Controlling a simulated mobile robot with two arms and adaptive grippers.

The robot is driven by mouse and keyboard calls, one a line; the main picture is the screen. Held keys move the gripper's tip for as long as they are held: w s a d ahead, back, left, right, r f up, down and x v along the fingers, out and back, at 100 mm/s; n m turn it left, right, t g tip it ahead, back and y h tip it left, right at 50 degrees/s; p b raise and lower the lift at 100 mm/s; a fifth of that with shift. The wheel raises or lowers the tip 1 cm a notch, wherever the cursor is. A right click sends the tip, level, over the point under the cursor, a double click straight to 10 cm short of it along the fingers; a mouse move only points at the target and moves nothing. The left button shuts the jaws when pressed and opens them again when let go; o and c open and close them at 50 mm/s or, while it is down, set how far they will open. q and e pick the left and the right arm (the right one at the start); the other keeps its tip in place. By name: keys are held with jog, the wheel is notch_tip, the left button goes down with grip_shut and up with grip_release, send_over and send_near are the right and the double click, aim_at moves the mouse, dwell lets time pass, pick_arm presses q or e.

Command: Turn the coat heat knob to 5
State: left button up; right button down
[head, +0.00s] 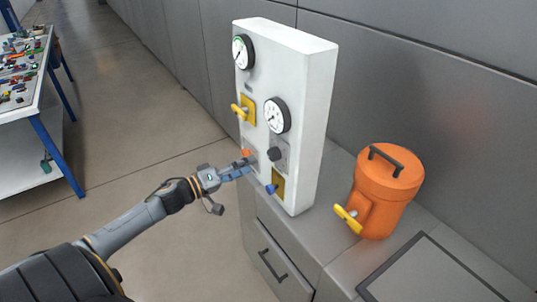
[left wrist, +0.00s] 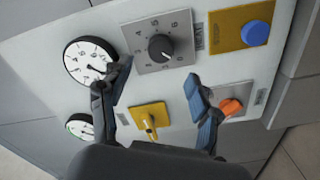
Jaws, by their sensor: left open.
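The heat knob (head: 274,153) is a black round knob on a grey plate on the front of the white panel. In the left wrist view the knob (left wrist: 160,47) sits inside a ring of numbers, beside a small label reading HEAT. My left gripper (head: 243,167) is in front of the panel's lower part, left of the knob. In the left wrist view my left gripper (left wrist: 158,75) is open and empty, its fingers apart on either side below the knob, not closed on it. My right gripper is not in view.
The white panel (head: 318,110) also carries two gauges (head: 243,52), a yellow valve handle (head: 240,111), an orange knob (left wrist: 231,107) and a blue button (left wrist: 255,33) near the fingers. An orange canister (head: 390,190) stands right on the grey counter. A parts table (head: 30,125) is far left.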

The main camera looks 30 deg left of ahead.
aim_at(270, 155)
pick_arm(q)
jog(key=p+x, duration=0.1)
jog(key=x, duration=0.7)
jog(key=shift+a, duration=0.1)
jog(key=c, duration=1.2)
